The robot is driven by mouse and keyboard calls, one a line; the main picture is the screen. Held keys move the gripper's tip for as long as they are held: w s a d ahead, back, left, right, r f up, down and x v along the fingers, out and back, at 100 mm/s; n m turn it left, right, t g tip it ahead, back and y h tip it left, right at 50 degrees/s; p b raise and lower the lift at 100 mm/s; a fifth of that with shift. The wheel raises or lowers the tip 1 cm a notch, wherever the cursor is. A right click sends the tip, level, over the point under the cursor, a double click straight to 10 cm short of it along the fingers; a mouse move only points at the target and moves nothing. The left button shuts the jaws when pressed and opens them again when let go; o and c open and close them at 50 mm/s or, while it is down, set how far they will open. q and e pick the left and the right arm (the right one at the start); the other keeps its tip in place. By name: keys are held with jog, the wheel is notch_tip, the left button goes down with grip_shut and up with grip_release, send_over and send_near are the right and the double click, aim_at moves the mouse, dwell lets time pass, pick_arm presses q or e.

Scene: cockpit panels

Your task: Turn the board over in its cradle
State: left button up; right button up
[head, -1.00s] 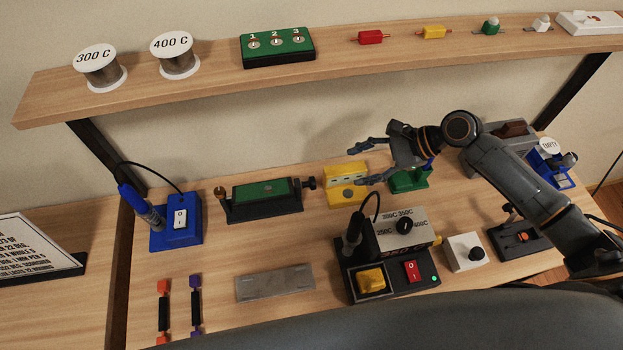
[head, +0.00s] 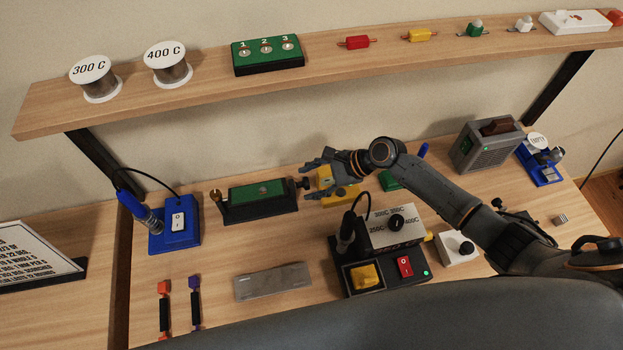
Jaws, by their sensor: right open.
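The green board (head: 258,190) lies in its black cradle (head: 262,212) on the bench, left of centre in the head view. A small brass-coloured post stands at the cradle's left end. A dark knob (head: 304,183) sticks out at its right end. My right gripper (head: 309,176) is open, its fingers pointing left, close to the knob. I cannot tell whether a finger touches the knob. Nothing shows held between the fingers. My left gripper is not in view.
A yellow block (head: 344,192) sits partly hidden under my right gripper. The soldering station (head: 385,255) stands in front of it, with a blue iron stand (head: 174,238) to the left. A shelf (head: 210,85) runs above the bench. A metal plate (head: 272,283) lies in front of the cradle.

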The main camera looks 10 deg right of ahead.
jog(key=c, duration=1.1)
jog(key=shift+s+a+n+t, duration=0.1)
jog(key=shift+s+n+t, duration=0.2)
jog(key=shift+t, duration=0.2)
jog(key=shift+c, duration=0.2)
jog(key=shift+f+t, duration=0.2)
jog(key=shift+t, duration=0.2)
jog(key=shift+f+n+t+y+b, duration=0.25)
jog(key=shift+n+t+y+b, duration=0.15)
jog(key=shift+n+t+b, duration=0.4)
jog(key=shift+r+t+b, duration=0.25)
jog(key=shift+t+b, duration=0.05)
